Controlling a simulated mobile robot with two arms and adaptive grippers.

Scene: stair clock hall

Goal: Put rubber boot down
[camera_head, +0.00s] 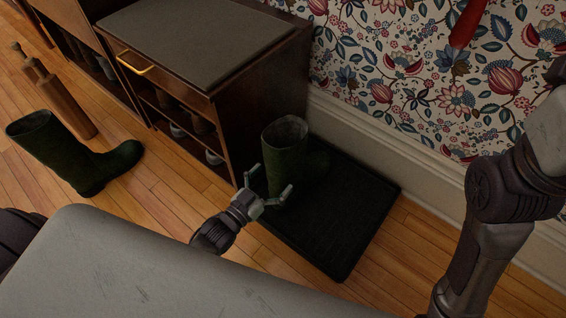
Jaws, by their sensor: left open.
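A dark green rubber boot (284,150) stands upright on a black boot tray (335,240) beside the cabinet, its shaft opening facing up. My left gripper (268,186) is open, with its fingers apart at the near side of the boot's shaft. I cannot tell whether a finger touches the boot. The boot's foot is dark and partly hard to make out against the tray.
A wooden shoe cabinet (256,85) with a grey top and shoes on its shelves stands behind, close to the tray. The patterned wall and white baseboard (400,170) border the tray. A red object (467,24) hangs at the wall.

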